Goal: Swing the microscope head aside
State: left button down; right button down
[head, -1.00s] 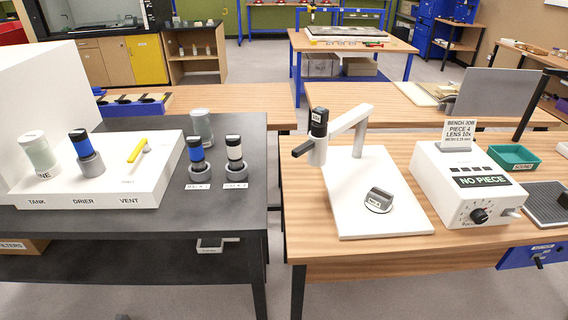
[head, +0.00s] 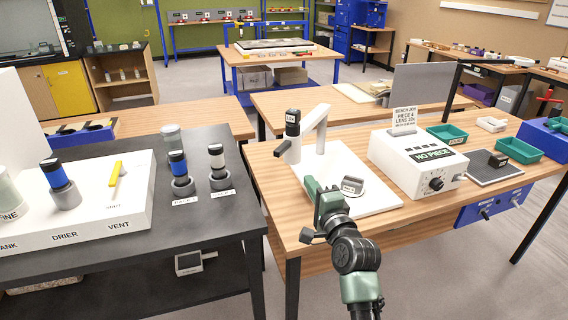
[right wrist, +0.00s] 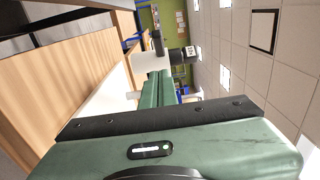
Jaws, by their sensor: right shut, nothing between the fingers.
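The microscope (head: 318,130) stands on the wooden bench, with a white base plate (head: 370,193), a post and a side arm. Its head carries a black lens piece (head: 292,122) with a label on top and a black handle (head: 283,148) pointing left and toward me. My right gripper (head: 310,184) is shut and empty, in front of the handle and apart from it, over the front left of the base plate. In the right wrist view the green fingers (right wrist: 155,90) point toward the dark lens piece (right wrist: 182,55). My left gripper is out of view.
A grey holder (head: 352,186) sits on the base plate. A white box reading NO PIECE (head: 400,165) stands to the right, with green trays (head: 519,150) beyond it. A black table (head: 228,205) on the left holds two lenses in stands (head: 180,170). A gap separates the tables.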

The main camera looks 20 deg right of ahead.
jog(key=w+a+p, duration=0.1)
jog(key=w, duration=0.3)
jog(key=w+a+p, duration=0.1)
jog(key=w, duration=0.3)
jog(key=w+a+p, duration=0.1)
jog(key=w, duration=0.3)
jog(key=shift+w, duration=0.1)
jog(key=shift+a, duration=0.1)
